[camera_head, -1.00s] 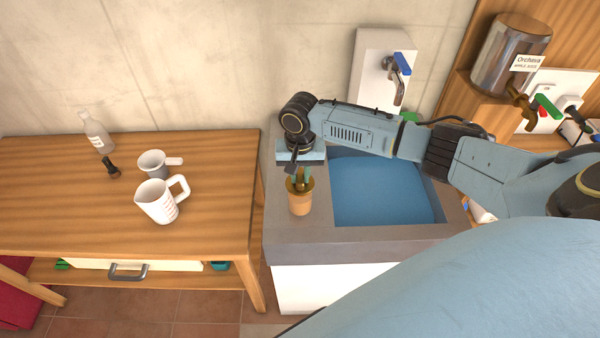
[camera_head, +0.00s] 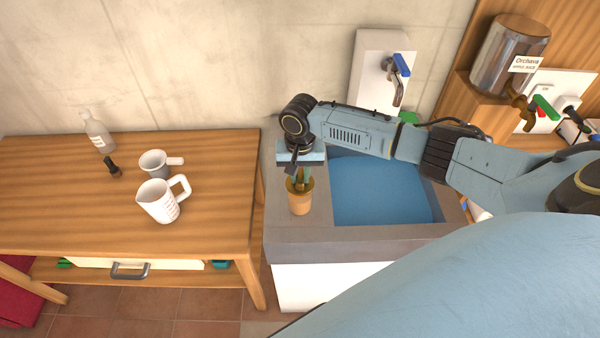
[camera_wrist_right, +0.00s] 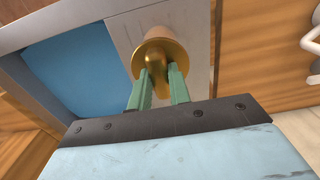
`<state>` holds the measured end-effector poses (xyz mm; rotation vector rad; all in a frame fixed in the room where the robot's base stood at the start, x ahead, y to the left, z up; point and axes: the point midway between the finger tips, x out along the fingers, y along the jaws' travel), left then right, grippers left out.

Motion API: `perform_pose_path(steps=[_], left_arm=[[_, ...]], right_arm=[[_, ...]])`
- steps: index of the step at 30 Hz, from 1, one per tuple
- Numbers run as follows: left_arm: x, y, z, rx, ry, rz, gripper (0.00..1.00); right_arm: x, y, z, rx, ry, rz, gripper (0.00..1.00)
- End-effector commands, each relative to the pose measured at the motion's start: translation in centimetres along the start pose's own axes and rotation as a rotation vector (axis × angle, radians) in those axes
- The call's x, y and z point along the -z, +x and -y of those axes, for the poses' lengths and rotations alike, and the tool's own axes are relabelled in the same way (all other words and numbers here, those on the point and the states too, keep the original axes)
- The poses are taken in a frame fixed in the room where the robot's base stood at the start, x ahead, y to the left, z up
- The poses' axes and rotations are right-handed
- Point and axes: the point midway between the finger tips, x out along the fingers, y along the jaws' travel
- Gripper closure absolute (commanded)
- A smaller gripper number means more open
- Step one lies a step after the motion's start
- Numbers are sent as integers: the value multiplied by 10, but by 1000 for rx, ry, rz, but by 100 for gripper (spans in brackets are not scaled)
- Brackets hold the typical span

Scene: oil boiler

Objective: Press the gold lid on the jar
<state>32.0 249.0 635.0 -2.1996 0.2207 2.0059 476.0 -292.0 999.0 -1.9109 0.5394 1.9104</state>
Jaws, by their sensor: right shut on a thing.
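A small tan jar (camera_head: 300,204) stands upright on the grey counter's left strip, beside the basin. The gold lid (camera_head: 291,187) is at its mouth. In the right wrist view the gold lid (camera_wrist_right: 149,57) with its knob covers the end of the jar (camera_wrist_right: 158,32); I cannot tell whether it is fully seated. My right gripper (camera_head: 302,181) points down from above, its green fingers shut on the lid's knob. The fingers straddle the knob in the right wrist view (camera_wrist_right: 161,74). My left gripper is not in view.
The blue basin (camera_head: 380,190) lies right of the jar, with a tap (camera_head: 396,82) behind it. A wooden table (camera_head: 60,205) on the left holds a white measuring jug (camera_head: 156,202), a small cup (camera_head: 153,164) and a bottle (camera_head: 97,132). A metal dispenser (camera_head: 505,55) is at the upper right.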

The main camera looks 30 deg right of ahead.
Motion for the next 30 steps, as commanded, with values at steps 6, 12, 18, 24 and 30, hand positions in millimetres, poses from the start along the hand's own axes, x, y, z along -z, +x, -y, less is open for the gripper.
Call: perform_pose_path(steps=[6, 12, 18, 24, 30], left_arm=[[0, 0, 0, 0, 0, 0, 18], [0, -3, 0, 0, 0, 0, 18], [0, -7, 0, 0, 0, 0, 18], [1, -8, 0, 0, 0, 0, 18], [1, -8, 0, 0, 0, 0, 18]], right_arm=[[0, 0, 0, 0, 0, 0, 100], [0, 0, 0, 0, 0, 1, 100], [-1, 2, 0, -1, 0, 1, 100], [0, 3, 0, -1, 0, 1, 100], [0, 3, 0, -1, 0, 1, 100]])
